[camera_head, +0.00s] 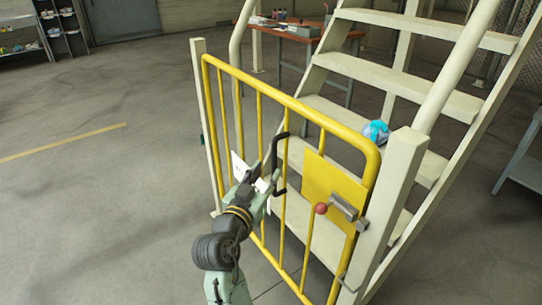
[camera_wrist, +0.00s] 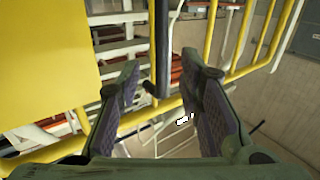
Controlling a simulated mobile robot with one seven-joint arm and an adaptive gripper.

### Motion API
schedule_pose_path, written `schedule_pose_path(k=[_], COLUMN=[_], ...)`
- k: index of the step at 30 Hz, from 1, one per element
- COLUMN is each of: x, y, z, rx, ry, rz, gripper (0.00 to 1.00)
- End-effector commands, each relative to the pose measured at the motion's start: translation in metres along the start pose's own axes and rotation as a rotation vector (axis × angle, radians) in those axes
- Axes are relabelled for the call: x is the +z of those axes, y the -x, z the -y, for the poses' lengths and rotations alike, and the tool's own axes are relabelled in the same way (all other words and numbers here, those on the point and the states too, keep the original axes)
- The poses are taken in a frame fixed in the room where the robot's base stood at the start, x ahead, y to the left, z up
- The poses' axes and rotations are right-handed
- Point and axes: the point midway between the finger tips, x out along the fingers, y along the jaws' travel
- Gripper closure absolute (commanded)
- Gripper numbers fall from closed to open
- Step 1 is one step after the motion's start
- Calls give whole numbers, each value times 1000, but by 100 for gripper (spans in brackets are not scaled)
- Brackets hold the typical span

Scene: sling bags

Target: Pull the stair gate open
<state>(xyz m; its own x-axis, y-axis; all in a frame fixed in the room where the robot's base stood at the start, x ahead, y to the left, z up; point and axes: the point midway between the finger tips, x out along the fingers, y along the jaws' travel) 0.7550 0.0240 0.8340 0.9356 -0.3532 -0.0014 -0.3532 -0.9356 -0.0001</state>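The yellow stair gate (camera_head: 300,107) stands across the foot of the pale stairs (camera_head: 385,70), its right end close beside the right post (camera_head: 396,185). A black upright handle (camera_head: 275,150) is fixed to the gate's bars. A grey bolt (camera_head: 344,207) with a red knob (camera_head: 321,208) sits on the yellow plate (camera_head: 330,187) at the right. My gripper (camera_head: 267,182) is at the handle's lower part. In the wrist view its two fingers (camera_wrist: 160,75) are apart, with the black handle (camera_wrist: 162,40) lined up between them. I cannot tell whether they touch it.
A blue and white ball (camera_head: 376,131) rests on a stair tread. A workbench (camera_head: 290,32) with small items stands behind the stairs. Shelves (camera_head: 50,30) stand at the far left. The grey floor (camera_head: 90,200) left of the gate is clear.

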Motion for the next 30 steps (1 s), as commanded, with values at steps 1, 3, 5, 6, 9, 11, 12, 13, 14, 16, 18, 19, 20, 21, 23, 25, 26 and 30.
schedule_pose_path(k=[1, 3, 5, 6, 9, 11, 12, 13, 14, 16, 18, 19, 20, 21, 23, 25, 26, 30], x=[-4, -3, -4, -3, -3, -2, -2, -2, -2, -1, -1, -1, -1, -1, -1, -1, -1, -1], y=[-11, -25, -36, -42, -56, -61, -64, -66, -67, -69, -70, -70, -70, -70, -69, -69, -69, -69], z=[-1, -1, 0, 0, 0, 0, 1, 1, 1, 1, 1, 1, 1, 1, 1, 1, 1, 1], rx=[3, 3, 1, 1, -1, -1, -2, -2, -2, -3, -3, -3, -3, -3, -3, -3, -3, -3], ry=[1, 2, 2, 1, 1, 1, 0, 0, 0, -1, -2, -2, -2, -2, -2, -2, -1, -1], rz=[-2, 0, -2, -1, -2, -1, -1, -1, -1, -1, -1, -1, -1, -1, -1, -1, -1, -1], gripper=[67, 67, 67, 67, 67, 67, 67, 67, 67, 67, 67, 67, 67, 67, 67, 71, 73, 82])
